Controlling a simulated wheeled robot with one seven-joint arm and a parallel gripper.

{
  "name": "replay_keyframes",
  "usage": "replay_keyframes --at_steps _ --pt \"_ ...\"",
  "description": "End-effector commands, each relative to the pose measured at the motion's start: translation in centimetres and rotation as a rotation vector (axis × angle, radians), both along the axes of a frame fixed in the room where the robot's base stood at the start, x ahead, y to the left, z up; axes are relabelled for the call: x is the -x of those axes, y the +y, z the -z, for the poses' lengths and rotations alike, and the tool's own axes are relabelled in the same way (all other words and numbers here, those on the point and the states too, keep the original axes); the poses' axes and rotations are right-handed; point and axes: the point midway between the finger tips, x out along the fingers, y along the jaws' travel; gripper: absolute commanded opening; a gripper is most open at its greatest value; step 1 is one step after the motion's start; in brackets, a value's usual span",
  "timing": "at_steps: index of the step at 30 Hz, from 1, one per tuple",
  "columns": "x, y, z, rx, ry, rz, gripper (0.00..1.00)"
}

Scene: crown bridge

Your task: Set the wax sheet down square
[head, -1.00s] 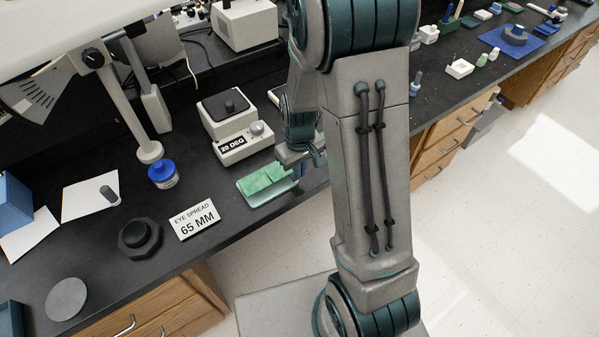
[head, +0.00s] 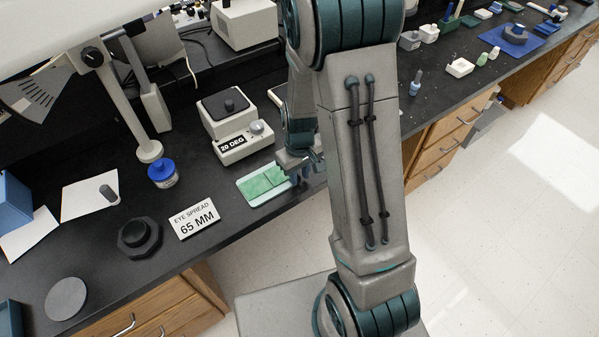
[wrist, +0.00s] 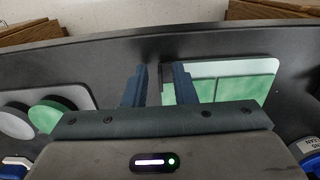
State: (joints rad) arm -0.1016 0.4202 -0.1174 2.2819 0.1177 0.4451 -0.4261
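The green wax sheet (head: 264,183) lies on a pale, rounded-corner slab (head: 248,204) near the bench's front edge. Its surface shows dividing lines. In the wrist view the sheet (wrist: 254,86) looks flat, with its edges roughly parallel to the slab's; a pale strip of the slab (wrist: 222,68) is bare along one side. My gripper (head: 309,172) is beside the slab, just to its right in the head view.
A card reading 65 MM (head: 194,217), a black octagonal knob piece (head: 139,238) and a blue-lidded jar (head: 162,173) stand left of the slab. A white device marked 20 DEG (head: 233,125) stands behind it. The wrist view shows a grey tray (wrist: 75,93) with a green disc (wrist: 52,114).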

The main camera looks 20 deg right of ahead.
Motion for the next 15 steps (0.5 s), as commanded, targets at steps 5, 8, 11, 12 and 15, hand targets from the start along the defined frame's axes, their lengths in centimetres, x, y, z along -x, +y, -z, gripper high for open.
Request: replay_keyframes --at_steps 5,8,11,12,15 --pt "-0.1 0.0 -1.8 -0.001 -0.005 -0.001 0.24" --pt "-0.1 0.0 -3.7 0.000 -0.006 -0.001 0.24" --pt "-0.1 0.0 -5.7 -0.001 -0.006 -0.001 0.24" --pt "-0.1 0.0 -6.5 -0.001 -0.006 -0.001 0.24" --pt "-0.1 0.0 -8.5 0.000 -0.006 0.000 0.24"
